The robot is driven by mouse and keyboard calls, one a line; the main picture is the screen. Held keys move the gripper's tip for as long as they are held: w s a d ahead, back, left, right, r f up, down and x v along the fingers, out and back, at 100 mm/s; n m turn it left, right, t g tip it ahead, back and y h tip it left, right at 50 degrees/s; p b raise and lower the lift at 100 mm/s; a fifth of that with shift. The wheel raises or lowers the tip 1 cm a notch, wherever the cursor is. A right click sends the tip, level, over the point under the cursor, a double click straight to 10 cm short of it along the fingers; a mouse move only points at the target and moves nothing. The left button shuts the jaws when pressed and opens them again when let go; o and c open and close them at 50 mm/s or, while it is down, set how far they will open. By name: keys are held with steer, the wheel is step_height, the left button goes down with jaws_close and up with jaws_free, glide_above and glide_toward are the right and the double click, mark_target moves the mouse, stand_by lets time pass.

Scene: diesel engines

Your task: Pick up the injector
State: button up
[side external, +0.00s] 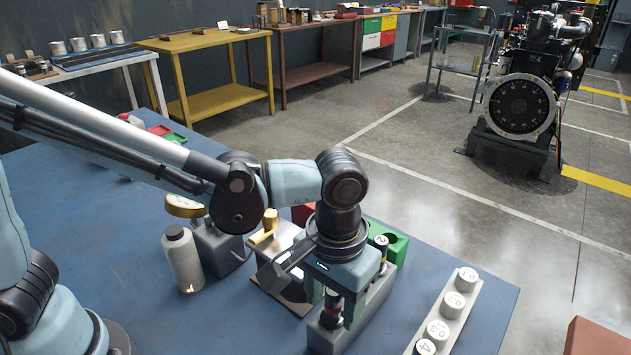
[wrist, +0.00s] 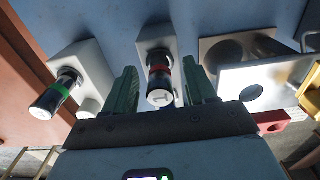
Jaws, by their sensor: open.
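A dark cylindrical injector with a red band (side external: 332,300) stands in a grey holder (side external: 325,340). In the wrist view this injector (wrist: 159,82) shows a pale round end and lies between the two green fingers of my gripper (wrist: 160,68). Gaps show on both sides of it, so the jaws are open around it. In the side view my gripper (side external: 334,310) points down, one finger on each side of the injector. A second dark cylinder (wrist: 55,93) with a green band stands apart at left in the wrist view. Another dark cylinder (side external: 380,246) stands behind my gripper.
A long pale block with numbered white caps (side external: 444,318) lies at right. A green bin (side external: 397,238) stands behind my gripper. A white bottle (side external: 183,260) and a metal plate fixture (side external: 275,242) stand to the left. Clear blue tabletop (side external: 485,270) lies at far right.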

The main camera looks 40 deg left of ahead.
steer(key=shift+f, duration=0.25)
steer(key=shift+c, duration=0.5)
jaws_close()
steer(key=shift+r, duration=0.15)
